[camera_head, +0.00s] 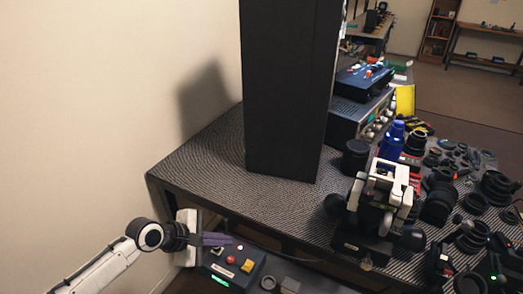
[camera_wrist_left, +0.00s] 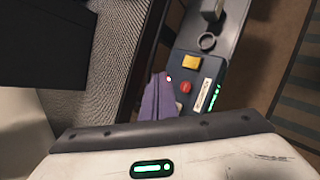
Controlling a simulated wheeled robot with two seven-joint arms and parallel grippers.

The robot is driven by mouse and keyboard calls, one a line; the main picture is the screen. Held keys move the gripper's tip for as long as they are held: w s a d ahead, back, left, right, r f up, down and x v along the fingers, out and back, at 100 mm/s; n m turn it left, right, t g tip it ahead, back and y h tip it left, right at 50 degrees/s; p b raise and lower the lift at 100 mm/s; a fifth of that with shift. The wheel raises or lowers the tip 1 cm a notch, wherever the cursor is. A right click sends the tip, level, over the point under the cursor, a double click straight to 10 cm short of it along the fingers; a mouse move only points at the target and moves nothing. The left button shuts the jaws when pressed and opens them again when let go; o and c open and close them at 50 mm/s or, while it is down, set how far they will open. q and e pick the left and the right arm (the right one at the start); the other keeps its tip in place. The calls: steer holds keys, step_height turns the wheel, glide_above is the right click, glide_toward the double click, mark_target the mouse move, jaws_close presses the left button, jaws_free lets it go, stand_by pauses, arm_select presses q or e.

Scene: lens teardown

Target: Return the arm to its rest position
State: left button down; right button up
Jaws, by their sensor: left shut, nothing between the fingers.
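My left arm (camera_head: 112,262) comes in from the lower left of the head view, white with dark joints. Its gripper (camera_head: 217,239) is at the near left, beside the table's front edge and over a dark control box (camera_head: 240,271). The two purple-grey fingers are together with nothing between them. In the left wrist view the shut gripper (camera_wrist_left: 158,98) points up the picture, with the control box (camera_wrist_left: 195,85) beyond and to its right. I do not make out my right gripper in either view.
A tall black cabinet (camera_head: 288,90) stands on the patterned table (camera_head: 215,160). A white and black device (camera_head: 385,190), a blue bottle (camera_head: 392,141) and many lens parts (camera_head: 437,205) crowd the right side. The table's left part is clear, near the wall (camera_head: 90,110).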

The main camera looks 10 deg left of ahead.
arm_select(q)
steer(key=s+f+m, duration=0.1)
steer(key=s+d+f+m, duration=0.1)
steer(key=s, duration=0.1)
steer(key=s+d+f+m, duration=0.1)
steer(key=f, duration=0.1)
steer(key=shift+s+d+m, duration=0.2)
steer(key=shift+s+m, duration=0.1)
steer(key=s+a+f+m+t+y, duration=0.1)
steer(key=s+f+m+y, duration=0.1)
steer(key=s+m, duration=0.6)
steer(key=s+f+m+t+y, duration=0.1)
steer(key=s+f+m, duration=0.3)
steer(key=s+m, duration=0.3)
steer(key=s, duration=0.5)
steer(key=shift+a+f+m+y, duration=0.2)
steer(key=shift+a+m+y, duration=0.15)
steer(key=shift+m+y, duration=0.05)
